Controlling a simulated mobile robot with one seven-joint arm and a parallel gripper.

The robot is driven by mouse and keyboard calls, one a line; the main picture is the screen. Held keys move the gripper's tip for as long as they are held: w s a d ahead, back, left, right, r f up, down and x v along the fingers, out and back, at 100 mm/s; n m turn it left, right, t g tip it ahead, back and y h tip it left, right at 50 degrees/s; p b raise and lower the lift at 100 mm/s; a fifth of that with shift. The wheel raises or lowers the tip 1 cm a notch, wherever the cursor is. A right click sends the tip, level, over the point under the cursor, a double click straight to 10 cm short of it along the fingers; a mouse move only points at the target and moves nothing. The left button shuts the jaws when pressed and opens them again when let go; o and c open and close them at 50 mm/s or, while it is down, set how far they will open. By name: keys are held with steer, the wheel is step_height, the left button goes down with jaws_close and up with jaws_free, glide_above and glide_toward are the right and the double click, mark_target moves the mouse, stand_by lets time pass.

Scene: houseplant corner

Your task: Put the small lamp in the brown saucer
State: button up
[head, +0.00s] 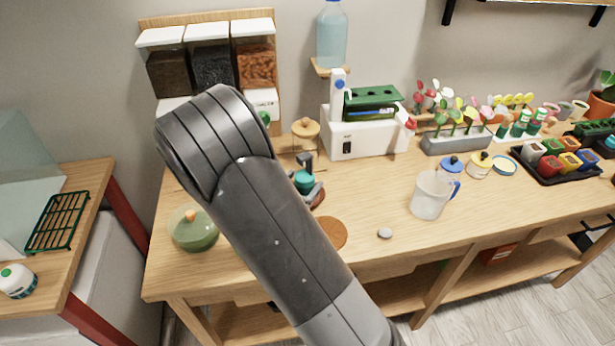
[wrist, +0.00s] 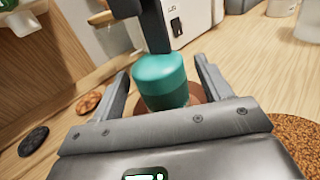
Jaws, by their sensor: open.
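The small lamp (head: 304,181) has a teal base and a dark upright arm. In the wrist view its teal base (wrist: 160,80) stands between my fingers. The brown saucer (head: 319,199) shows as a reddish-brown edge beside and below the lamp; a strip of it also shows in the wrist view (wrist: 197,92). The lamp appears upright over or in the saucer, but its bottom is hidden, so I cannot tell if it rests there. My gripper (wrist: 165,85) is open, with one finger on each side of the base. In the head view my arm hides most of it.
A round cork mat (head: 330,234) lies in front of the saucer, and a grey stone (head: 385,233) right of it. A green lidded bowl (head: 193,230) is at the left. A clear jug (head: 430,196) stands right. A white machine (head: 365,135) stands behind.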

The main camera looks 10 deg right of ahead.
mark_target(301, 163)
steer(key=shift+s+a+r, duration=0.25)
steer(key=shift+s+a, duration=0.4)
steer(key=shift+s, duration=0.05)
steer(key=shift+w+d+r, duration=0.1)
steer(key=shift+r, duration=3.15)
steer(key=shift+r, duration=0.25)
steer(key=shift+s+d+r+m, duration=0.1)
steer(key=shift+s+r+m, duration=0.2)
steer(key=shift+r, duration=0.35)
steer(key=shift+s+d+r+m, duration=0.1)
steer(key=shift+s+r+m, duration=0.1)
steer(key=shift+s+r, duration=0.3)
steer(key=s+d+r+m+g+y, duration=0.2)
steer(key=s+d+r+m+g, duration=0.1)
steer(key=s+d+m+g, duration=1.05)
steer(key=s+a+r+m+t+y, duration=0.5)
steer(key=s+a+m+y, duration=0.4)
steer(key=s+m, duration=0.2)
steer(key=shift+r+m+y, duration=0.4)
steer(key=shift+r+m, duration=0.2)
steer(key=shift+m, duration=0.55)
